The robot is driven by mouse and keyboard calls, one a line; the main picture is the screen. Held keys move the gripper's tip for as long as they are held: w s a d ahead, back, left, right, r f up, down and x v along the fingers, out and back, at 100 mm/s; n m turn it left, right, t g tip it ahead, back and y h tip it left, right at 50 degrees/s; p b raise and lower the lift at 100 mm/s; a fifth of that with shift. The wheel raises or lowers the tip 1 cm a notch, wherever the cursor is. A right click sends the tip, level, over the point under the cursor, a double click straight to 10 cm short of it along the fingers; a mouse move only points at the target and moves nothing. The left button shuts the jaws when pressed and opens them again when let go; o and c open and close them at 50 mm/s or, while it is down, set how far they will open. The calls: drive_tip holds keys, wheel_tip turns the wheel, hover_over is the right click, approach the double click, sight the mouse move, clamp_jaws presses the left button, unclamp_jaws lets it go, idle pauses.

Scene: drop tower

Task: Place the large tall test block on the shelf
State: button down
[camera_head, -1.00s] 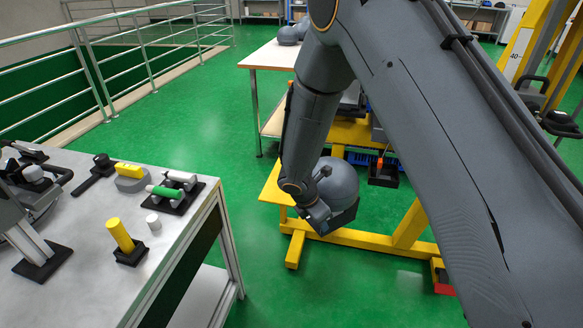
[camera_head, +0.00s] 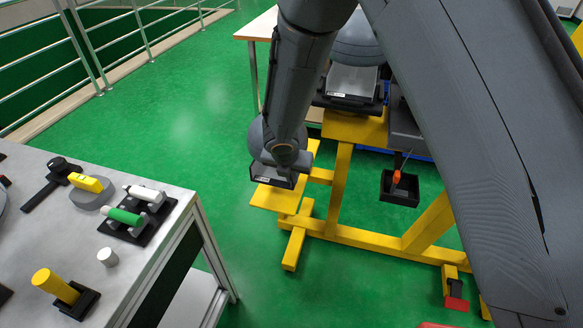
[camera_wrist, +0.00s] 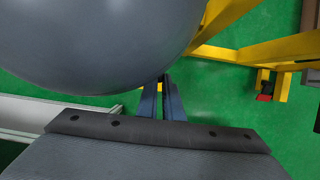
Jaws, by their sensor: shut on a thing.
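My gripper (camera_head: 275,178) hangs over the green floor, in front of the yellow frame. In the wrist view its dark blue fingers (camera_wrist: 163,98) reach up to a large smooth grey rounded body (camera_wrist: 95,40), and they are shut on it. This body looks like the large tall test block; it also shows partly behind my arm in the head view (camera_head: 259,140). Its top and far side are hidden. A pale lower shelf (camera_head: 195,300) shows under the left workbench. I cannot tell which shelf the task means.
The left workbench (camera_head: 170,222) carries a yellow cylinder (camera_head: 56,287) and a green-and-white roller set (camera_head: 135,213). The yellow frame (camera_head: 340,190) bears another grey dome (camera_head: 357,42). A black tray (camera_head: 400,188) hangs there. A table (camera_head: 262,25) stands behind. Green floor is clear between bench and frame.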

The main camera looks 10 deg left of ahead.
wheel_tip(320, 180, down, 9)
drive_tip(key=shift+r+b, duration=0.1)
drive_tip(key=shift+b, duration=1.05)
drive_tip(key=c, duration=1.9)
unclamp_jaws()
drive_tip(key=p+v, duration=0.2)
drive_tip(key=v, duration=1)
